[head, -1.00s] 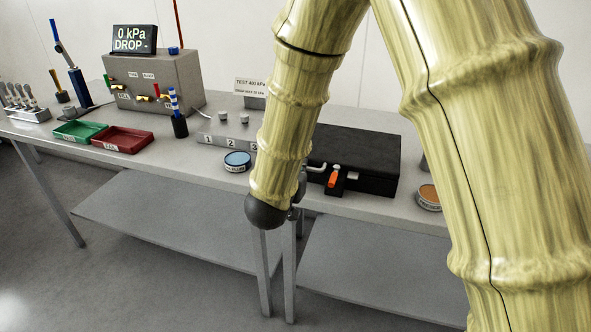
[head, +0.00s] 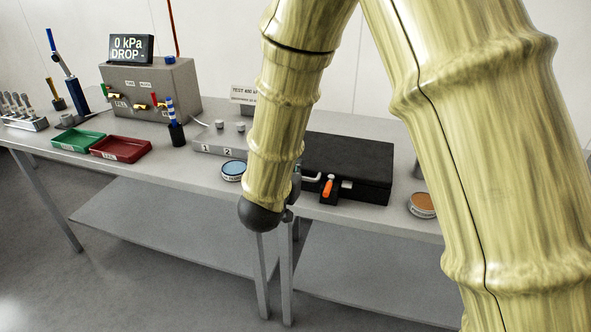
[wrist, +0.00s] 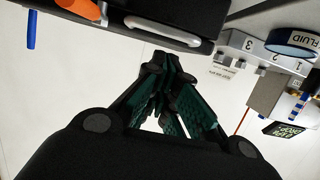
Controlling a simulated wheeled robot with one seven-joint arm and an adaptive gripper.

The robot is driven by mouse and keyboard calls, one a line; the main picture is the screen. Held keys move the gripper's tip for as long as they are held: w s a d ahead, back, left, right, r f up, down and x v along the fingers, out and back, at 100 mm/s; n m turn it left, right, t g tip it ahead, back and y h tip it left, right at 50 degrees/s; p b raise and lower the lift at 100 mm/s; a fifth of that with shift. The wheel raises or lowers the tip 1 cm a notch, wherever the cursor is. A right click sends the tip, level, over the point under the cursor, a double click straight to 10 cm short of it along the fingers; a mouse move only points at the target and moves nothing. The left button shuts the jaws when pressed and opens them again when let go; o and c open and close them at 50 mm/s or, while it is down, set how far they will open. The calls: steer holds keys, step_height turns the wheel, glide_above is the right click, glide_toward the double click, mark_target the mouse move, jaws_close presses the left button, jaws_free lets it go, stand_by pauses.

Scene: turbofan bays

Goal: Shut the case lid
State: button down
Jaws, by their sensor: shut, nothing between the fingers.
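The black case (head: 352,166) lies on the bench, right of my forearm in the head view. Its lid lies flat on top, with no raised panel visible; I cannot tell if it is fully seated. My forearm hides the case's left end.
A blue-topped fluid tin (head: 233,170) stands left of my forearm, and an orange-topped tin (head: 422,204) right of the case. A numbered grey block (head: 215,142), a red tray (head: 121,149) and a green tray (head: 78,141) are further left. Open floor lies before the bench.

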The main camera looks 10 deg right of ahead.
steer(key=s+a+f+b, duration=0.2)
steer(key=s+a+f, duration=0.25)
steer(key=s, duration=0.25)
steer(key=s+d+f+n+g+y, duration=0.15)
steer(key=s+f, duration=0.25)
steer(key=f, duration=0.5)
steer(key=s+d+f+n+g+y+p, duration=0.1)
steer(key=s+d+f+g+y, duration=0.15)
steer(key=f, duration=0.65)
steer(key=s+d+f+n+g+y, duration=0.15)
steer(key=s+f, duration=0.25)
steer(key=f, duration=0.5)
steer(key=s+d+f+g, duration=0.1)
steer(key=s+f, duration=0.3)
steer(key=s, duration=0.4)
steer(key=s+d+f+n+g+y, duration=0.1)
steer(key=s+f+g, duration=0.3)
steer(key=s, duration=0.4)
steer(key=s+d+f+g+y, duration=0.1)
steer(key=s+d+f+g, duration=0.1)
steer(key=s+f, duration=0.3)
steer(key=s+d, duration=0.1)
steer(key=s, duration=0.1)
steer(key=shift+s+n+p, duration=0.35)
steer(key=shift+s+n, duration=0.05)
